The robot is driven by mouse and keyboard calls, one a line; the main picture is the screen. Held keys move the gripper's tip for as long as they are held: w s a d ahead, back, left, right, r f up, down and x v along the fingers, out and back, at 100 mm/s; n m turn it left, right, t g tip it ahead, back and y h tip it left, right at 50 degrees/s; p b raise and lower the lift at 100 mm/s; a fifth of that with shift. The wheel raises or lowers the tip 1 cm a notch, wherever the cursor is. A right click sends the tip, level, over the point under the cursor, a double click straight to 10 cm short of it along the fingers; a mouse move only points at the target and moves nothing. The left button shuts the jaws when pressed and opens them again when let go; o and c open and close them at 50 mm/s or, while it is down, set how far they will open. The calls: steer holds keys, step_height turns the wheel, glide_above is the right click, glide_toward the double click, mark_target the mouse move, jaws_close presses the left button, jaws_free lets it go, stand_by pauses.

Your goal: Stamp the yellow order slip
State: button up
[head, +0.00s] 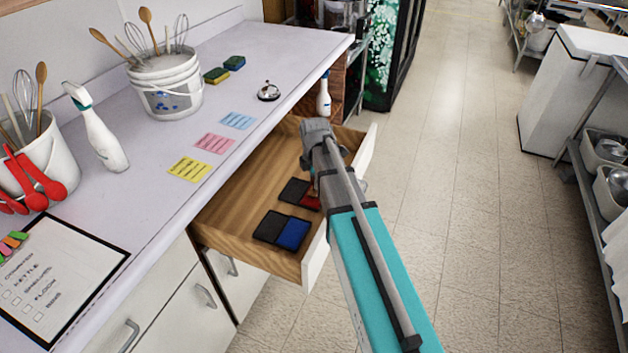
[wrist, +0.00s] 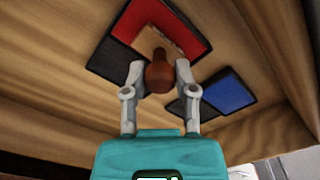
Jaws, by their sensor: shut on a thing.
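The yellow order slip (head: 189,168) lies flat on the counter, left of the open drawer (head: 240,190). My gripper (wrist: 159,75) is shut on the brown knob of a stamp (wrist: 159,76), inside the drawer. The stamp is over the red ink pad (wrist: 175,22), which also shows partly in the head view (head: 310,203). I cannot tell whether the stamp touches the pad. A blue ink pad (head: 292,235) lies open nearby and also shows in the wrist view (wrist: 229,92). My arm hides the gripper and stamp in the head view.
A pink slip (head: 214,143) and a blue slip (head: 238,121) lie behind the yellow one. A bell (head: 268,91), sponges (head: 216,75), a utensil bucket (head: 166,88) and a spray bottle (head: 100,135) stand around them. A clipboard (head: 60,275) lies at the front left.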

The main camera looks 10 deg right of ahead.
steer(key=shift+f+b, duration=0.55)
stand_by(1.9)
steer(key=shift+r, duration=0.15)
steer(key=shift+r+p, duration=3.4)
steer(key=shift+p, duration=0.15)
steer(key=shift+r+p, duration=0.5)
step_height(320, 180, up, 19)
steer(key=a+p, duration=0.3)
steer(key=p, duration=1.6)
steer(key=w+a+f+n+b, duration=0.1)
steer(key=a+n, duration=0.3)
steer(key=a, duration=1.2)
steer(key=a+f+n+b, duration=0.2)
steer(key=a+n, duration=0.3)
steer(key=a, duration=1.1)
steer(key=shift+w, duration=0.4)
